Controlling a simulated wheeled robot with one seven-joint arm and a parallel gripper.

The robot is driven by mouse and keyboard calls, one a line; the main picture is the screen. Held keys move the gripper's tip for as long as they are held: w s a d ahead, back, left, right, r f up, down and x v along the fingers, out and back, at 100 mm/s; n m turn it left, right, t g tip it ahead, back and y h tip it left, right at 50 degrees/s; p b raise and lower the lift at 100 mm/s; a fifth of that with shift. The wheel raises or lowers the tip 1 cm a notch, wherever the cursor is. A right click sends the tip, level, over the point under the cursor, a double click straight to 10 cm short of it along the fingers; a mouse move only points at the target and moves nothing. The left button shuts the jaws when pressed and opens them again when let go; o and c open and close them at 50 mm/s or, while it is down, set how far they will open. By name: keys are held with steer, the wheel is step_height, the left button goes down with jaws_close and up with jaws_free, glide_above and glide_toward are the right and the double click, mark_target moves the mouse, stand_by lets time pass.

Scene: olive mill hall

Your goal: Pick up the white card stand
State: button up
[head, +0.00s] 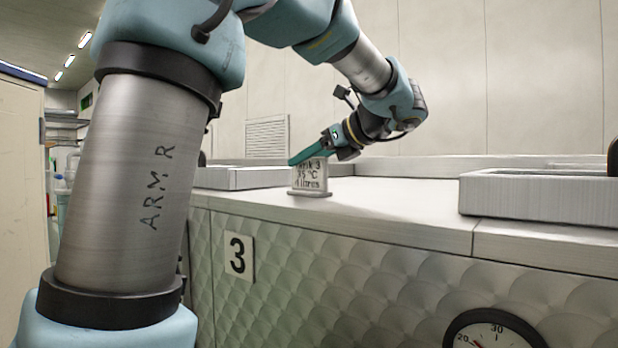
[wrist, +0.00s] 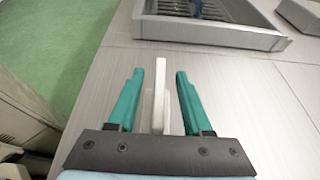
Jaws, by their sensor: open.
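The white card stand (head: 311,176) stands upright on the metal top near its front edge, with handwritten lines facing the head camera. In the wrist view the card stand (wrist: 159,95) shows edge-on as a thin white upright between the fingers. My gripper (head: 303,157) has teal fingers and reaches in from the right at the top of the card. In the wrist view my gripper (wrist: 157,92) is open, one finger on each side of the card, with a gap on both sides. The stand's base is partly hidden behind the gripper's dark palm in the wrist view.
A raised metal-rimmed opening (wrist: 212,34) lies beyond the stand in the wrist view. Another raised rim (head: 545,199) is at the right in the head view. The metal top (head: 400,208) between is clear. A dial gauge (head: 492,330) and a number 3 plate (head: 239,256) are on the front.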

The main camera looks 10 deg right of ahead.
steer(key=shift+x, duration=1.3)
jaws_close()
